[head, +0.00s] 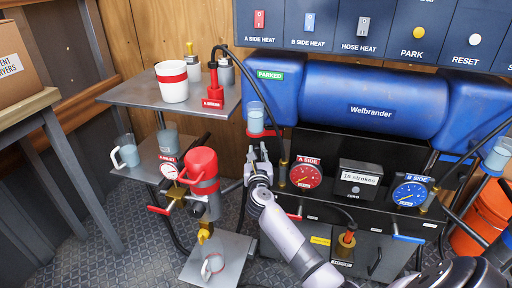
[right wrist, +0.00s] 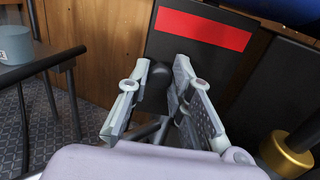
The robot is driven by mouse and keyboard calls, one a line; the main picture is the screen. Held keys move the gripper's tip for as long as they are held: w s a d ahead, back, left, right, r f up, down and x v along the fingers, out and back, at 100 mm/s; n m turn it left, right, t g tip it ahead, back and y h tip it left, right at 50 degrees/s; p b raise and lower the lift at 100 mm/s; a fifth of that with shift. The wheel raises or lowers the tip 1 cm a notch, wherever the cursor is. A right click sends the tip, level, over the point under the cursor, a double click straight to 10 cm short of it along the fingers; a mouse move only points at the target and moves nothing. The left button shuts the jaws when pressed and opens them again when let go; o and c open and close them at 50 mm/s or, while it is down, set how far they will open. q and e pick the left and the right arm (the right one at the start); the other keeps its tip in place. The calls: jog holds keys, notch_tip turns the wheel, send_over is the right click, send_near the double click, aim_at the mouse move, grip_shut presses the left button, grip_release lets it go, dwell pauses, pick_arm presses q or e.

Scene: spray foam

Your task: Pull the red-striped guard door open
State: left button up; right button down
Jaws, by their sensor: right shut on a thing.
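The guard door (right wrist: 167,47) is a dark panel with a broad red stripe (right wrist: 203,30). It stands just beyond my right gripper in the right wrist view. A dark rounded handle (right wrist: 155,88) at its lower left sits between my right gripper's (right wrist: 160,70) two fingers, and the gripper is shut on it. In the head view my right gripper (head: 258,152) is at the left end of the blue machine, below a cup of bluish liquid (head: 255,119). The door is mostly hidden there, and I cannot tell how far it stands open. My left gripper is not in view.
A red gauge (head: 305,174) and a blue gauge (head: 409,191) are to the right. A brass fitting (right wrist: 290,152) is close by on the right.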

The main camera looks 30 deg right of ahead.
jog(key=shift+s+r, duration=0.15)
jog(key=shift+s+n+t+y+p, duration=0.3)
jog(key=shift+n+y+p, duration=0.1)
jog(key=shift+y+p, duration=0.2)
jog(key=shift+s+n+t+y+p, duration=0.4)
jog(key=shift+n+y+p, duration=0.1)
jog(key=shift+y, duration=0.2)
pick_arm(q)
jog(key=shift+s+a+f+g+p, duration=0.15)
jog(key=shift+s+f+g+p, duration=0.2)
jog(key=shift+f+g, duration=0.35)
pick_arm(e)
jog(key=shift+s+n+t+y, duration=0.3)
jog(key=shift+s+n+y, duration=0.15)
jog(key=shift+y, duration=0.25)
jog(key=c, duration=1.4)
grip_release()
jog(key=shift+c, duration=0.2)
notch_tip(320, 180, up, 10)
